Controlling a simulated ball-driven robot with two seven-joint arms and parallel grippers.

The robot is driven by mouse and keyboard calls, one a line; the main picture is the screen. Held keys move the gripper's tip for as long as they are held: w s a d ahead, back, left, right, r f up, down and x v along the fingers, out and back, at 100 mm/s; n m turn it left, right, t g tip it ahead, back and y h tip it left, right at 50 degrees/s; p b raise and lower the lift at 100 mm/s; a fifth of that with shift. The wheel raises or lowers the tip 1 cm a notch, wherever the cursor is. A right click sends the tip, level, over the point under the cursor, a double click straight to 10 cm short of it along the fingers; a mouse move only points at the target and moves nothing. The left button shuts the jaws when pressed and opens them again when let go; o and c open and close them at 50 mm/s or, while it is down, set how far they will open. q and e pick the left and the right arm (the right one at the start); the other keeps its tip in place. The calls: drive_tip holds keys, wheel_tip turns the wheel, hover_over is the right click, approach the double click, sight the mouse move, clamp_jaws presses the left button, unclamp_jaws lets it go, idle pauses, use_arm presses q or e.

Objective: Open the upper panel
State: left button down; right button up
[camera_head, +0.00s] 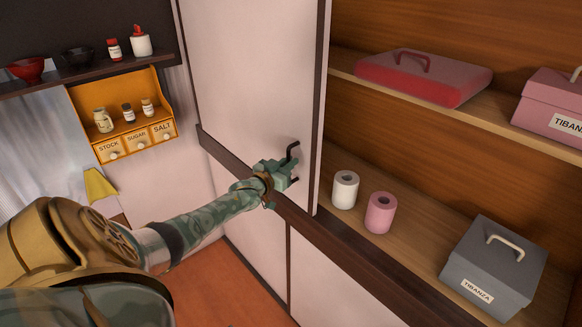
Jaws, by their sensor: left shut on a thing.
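The upper panel (251,75) is a tall, pale sliding door with a dark edge strip on its right. It stands to the left of an open cupboard section, so the shelves on the right are uncovered. A dark bracket-shaped handle (295,149) is on the panel near its lower right edge. My left gripper (287,168) is at this handle and shut on it. The fingers partly hide the handle's middle. My right gripper is not in view.
The open cupboard holds a white roll (345,190), a pink roll (381,213), a grey box (493,266), a red case (424,78) and a pink box (552,105). Lower pale panels (335,280) lie below the dark rail. An orange spice rack (126,115) hangs at left.

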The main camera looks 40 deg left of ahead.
use_arm(q)
drive_tip(key=c, duration=1.5)
unclamp_jaws()
drive_tip(key=shift+c, duration=0.2)
drive_tip(key=s+d+p, duration=0.2)
drive_tip(key=s, duration=1.4)
drive_tip(key=shift+s, duration=0.1)
